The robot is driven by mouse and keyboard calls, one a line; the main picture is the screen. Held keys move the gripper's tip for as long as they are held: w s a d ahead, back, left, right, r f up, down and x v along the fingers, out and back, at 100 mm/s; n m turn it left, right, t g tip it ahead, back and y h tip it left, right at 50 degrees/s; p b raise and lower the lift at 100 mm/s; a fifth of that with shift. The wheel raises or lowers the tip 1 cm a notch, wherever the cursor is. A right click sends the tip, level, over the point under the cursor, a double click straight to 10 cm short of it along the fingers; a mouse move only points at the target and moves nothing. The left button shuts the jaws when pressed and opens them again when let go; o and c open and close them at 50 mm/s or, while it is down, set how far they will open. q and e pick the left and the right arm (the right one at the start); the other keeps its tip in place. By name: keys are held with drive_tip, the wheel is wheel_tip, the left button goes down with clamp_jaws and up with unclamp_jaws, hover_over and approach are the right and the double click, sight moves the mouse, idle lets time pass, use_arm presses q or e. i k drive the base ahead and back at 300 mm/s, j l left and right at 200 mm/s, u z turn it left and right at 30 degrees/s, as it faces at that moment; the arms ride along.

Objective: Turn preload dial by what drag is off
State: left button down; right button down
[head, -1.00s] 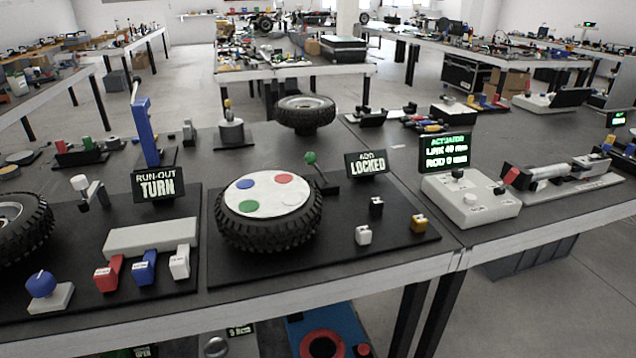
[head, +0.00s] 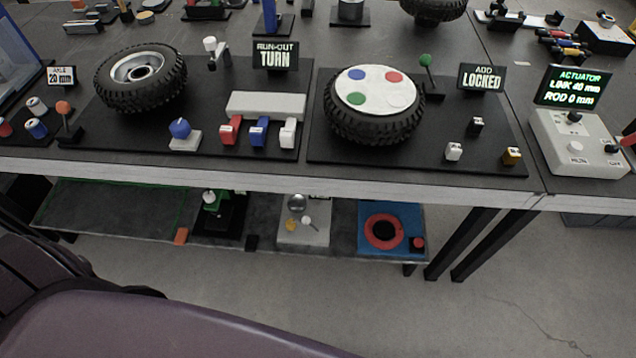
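No label in view reads preload or drag, so I cannot tell which part is the preload dial. A blue knob (head: 180,128) on a pale base stands at the front of the left board. On the lower shelf, a blue panel (head: 372,210) carries a red ring (head: 385,231) with a dark centre, and a small red knob (head: 417,243) is beside it. A silver round part (head: 297,203) sits on a pale plate left of that panel. Neither of my grippers is in view.
On the bench are a wheel (head: 140,79), a tire with a white disc (head: 374,104), a RUN-OUT TURN sign (head: 276,55), an ADD LOCKED sign (head: 482,77) and an ACTUATOR display (head: 573,88). Open floor (head: 330,300) lies in front of the bench.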

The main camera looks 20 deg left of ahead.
sight(290, 224)
drive_tip(key=u, duration=0.95)
drive_tip(key=k+j+z, duration=0.4)
drive_tip(key=k, duration=0.2)
drive_tip(key=l, duration=0.1)
